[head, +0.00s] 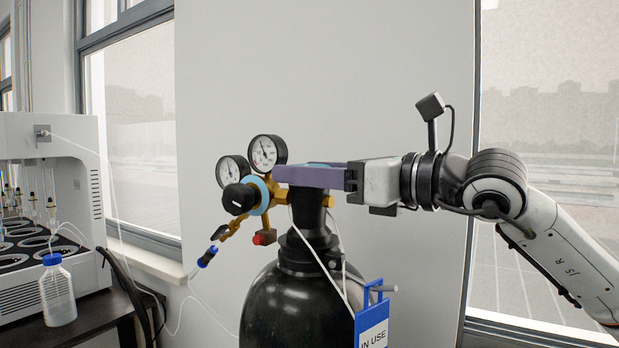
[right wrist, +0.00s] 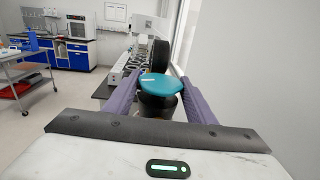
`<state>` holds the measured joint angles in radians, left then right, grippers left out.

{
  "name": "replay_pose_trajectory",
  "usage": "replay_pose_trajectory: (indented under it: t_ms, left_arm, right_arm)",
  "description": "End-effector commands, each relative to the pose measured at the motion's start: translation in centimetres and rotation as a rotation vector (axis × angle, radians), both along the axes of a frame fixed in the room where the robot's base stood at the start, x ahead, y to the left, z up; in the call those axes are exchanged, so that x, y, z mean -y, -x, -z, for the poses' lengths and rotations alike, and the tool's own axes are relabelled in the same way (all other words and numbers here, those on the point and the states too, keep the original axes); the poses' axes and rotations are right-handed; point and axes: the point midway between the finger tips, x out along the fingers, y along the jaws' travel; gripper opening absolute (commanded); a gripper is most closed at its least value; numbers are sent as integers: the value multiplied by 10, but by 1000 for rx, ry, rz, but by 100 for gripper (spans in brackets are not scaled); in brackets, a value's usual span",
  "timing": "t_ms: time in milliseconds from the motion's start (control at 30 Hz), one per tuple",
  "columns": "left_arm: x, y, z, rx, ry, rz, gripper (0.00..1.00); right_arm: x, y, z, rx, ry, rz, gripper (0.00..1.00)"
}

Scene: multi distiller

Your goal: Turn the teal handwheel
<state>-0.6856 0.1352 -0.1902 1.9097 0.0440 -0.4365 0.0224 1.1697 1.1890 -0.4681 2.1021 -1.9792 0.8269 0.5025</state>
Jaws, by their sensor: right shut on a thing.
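The teal handwheel (right wrist: 160,85) shows in the right wrist view as a flat round disc with a pale mark, on top of a dark valve. My right gripper (head: 290,171) reaches in from the right, level, with its purple fingers on either side of the wheel. It is shut on the handwheel. In the head view the near finger hides nearly all of the wheel. The black gas cylinder (head: 290,300) stands upright below, with its dark valve neck (head: 308,210) under the fingers. My left gripper is not in view.
A brass regulator with two gauges (head: 264,153) and a black knob (head: 240,198) sits just left of my fingers. A blue "IN USE" tag (head: 372,312) hangs at the cylinder's right. A distiller (head: 50,210) and a blue-capped bottle (head: 57,295) stand at left.

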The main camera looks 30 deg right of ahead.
Motion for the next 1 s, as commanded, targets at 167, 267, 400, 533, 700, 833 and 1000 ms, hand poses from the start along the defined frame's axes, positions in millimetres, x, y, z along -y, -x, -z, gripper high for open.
replay_pose_trajectory:
  t_ms: [167,267,400,533,700,833,1000]
  left_arm:
    - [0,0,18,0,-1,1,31]
    - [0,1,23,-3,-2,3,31]
    - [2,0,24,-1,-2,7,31]
    - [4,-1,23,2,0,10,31]
    - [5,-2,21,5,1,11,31]
    - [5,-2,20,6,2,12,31]
    - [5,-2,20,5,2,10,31]
  right_arm:
    - [-4,1,3,5,-1,123,28]
    - [-4,1,3,5,-2,194,28]
    - [-3,0,2,3,-4,273,28]
    - [-1,0,1,2,-5,309,28]
    - [0,0,1,1,-6,315,28]
    - [0,0,1,0,-4,315,28]
    - [0,0,0,1,-5,315,62]
